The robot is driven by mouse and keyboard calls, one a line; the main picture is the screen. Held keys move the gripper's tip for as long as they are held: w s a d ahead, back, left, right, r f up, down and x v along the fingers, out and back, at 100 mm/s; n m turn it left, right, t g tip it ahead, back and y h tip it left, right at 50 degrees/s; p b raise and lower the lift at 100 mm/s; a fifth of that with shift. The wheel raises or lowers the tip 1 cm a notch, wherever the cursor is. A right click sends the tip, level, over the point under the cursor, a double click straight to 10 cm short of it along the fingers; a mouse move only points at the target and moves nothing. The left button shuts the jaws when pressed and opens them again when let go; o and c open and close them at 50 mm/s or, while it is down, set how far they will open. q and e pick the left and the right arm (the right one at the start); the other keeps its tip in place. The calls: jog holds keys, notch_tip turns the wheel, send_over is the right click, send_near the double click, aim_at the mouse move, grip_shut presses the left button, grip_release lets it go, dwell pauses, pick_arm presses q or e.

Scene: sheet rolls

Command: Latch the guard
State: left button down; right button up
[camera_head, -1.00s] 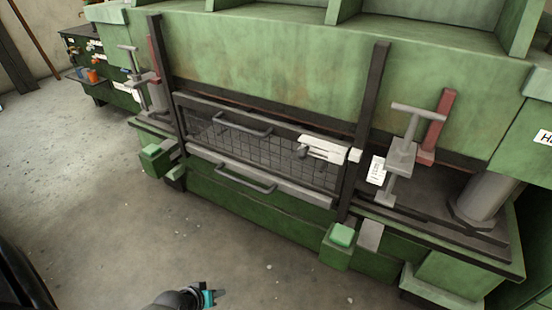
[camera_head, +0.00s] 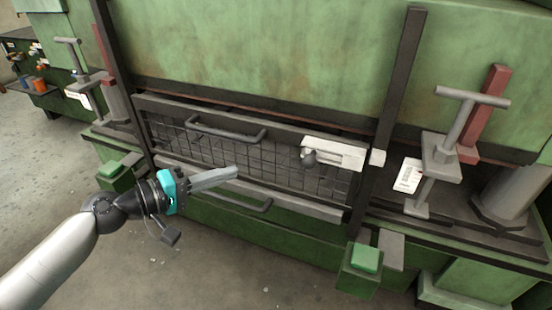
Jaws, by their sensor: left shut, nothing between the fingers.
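The guard (camera_head: 270,165) is a dark mesh panel in a grey frame across the front of the green machine. It has an upper handle (camera_head: 228,135) and a lower handle, the lower one partly behind my left gripper. The latch (camera_head: 335,153) is a white plate with a bar and a dark round knob (camera_head: 309,158) at the guard's right end. A white block (camera_head: 377,157) sits on the right dark post, close to the bar's end; I cannot tell if the bar enters it. My left gripper (camera_head: 234,173) is shut and empty, in front of the guard, left of the knob. My right gripper is not in view.
Dark upright posts (camera_head: 401,90) flank the guard. A grey T-handled clamp (camera_head: 455,130) and a white label (camera_head: 408,176) are to its right. A green button box (camera_head: 361,270) juts out below right. The floor (camera_head: 215,270) in front is clear.

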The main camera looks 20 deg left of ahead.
pick_arm(q)
jog(key=shift+d+r+h, duration=0.3)
jog(key=shift+d+r, duration=0.05)
jog(key=shift+r, duration=0.5)
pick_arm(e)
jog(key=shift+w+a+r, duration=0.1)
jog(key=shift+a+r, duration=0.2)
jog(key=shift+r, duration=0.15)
pick_arm(q)
jog(key=s+d+x, duration=0.1)
jog(key=d+x, duration=0.1)
jog(key=x, duration=1)
jog(key=shift+d+f+p, duration=0.25)
jog(key=shift+d+p, duration=0.1)
jog(key=shift+p, duration=0.05)
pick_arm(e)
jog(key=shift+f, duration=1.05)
pick_arm(q)
jog(key=shift+d, duration=0.1)
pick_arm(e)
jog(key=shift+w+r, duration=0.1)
